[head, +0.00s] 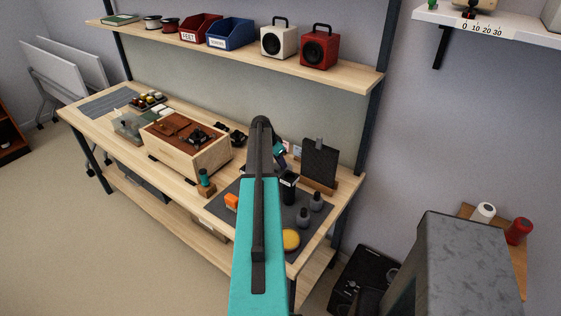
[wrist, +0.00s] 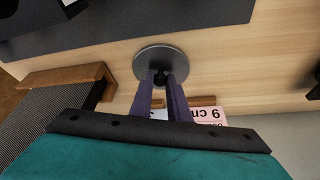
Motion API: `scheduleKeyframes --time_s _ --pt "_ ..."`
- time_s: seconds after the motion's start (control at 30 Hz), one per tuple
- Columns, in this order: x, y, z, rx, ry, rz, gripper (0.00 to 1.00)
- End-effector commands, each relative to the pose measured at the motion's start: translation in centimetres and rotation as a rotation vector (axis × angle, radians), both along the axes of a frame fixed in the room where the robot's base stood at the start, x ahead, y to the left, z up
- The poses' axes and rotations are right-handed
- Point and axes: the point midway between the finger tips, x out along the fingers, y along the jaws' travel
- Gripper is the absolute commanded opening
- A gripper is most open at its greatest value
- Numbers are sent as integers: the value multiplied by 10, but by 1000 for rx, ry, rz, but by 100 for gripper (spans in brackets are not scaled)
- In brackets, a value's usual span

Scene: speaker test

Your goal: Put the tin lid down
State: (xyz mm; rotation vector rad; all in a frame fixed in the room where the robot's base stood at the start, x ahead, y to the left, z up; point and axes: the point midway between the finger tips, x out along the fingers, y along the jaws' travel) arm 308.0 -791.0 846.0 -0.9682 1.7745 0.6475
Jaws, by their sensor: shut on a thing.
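In the wrist view the tin lid (wrist: 150,56) is a round dark grey disc with a small black knob. My gripper (wrist: 161,82) has its two purple fingers closed on the knob. The lid is over bare wooden bench top, between a dark mat and a small card stand. I cannot tell whether it touches the wood. In the head view my teal arm reaches over the bench (head: 345,182) and hides the lid and most of the gripper.
A dark mat (wrist: 120,22) lies just beyond the lid. A pink card (wrist: 208,114) in a wooden stand is close to my fingers. A dark panel (head: 320,163) stands in a wooden base at right. Grey weights (head: 302,217) and a wooden box (head: 185,155) flank my arm.

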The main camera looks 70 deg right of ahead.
Motion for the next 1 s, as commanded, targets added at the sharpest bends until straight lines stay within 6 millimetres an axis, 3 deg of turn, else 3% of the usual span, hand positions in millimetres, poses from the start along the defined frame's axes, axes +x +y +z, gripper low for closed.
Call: scheduleKeyframes --time_s 0.37,0.4,0.5,1.0 --pt "1 0 -4 0 -1 0 0" --pt "1 0 -3 0 0 1 21" --pt "1 0 -3 0 0 1 34" --pt "2 1 2 -1 -1 2 34"
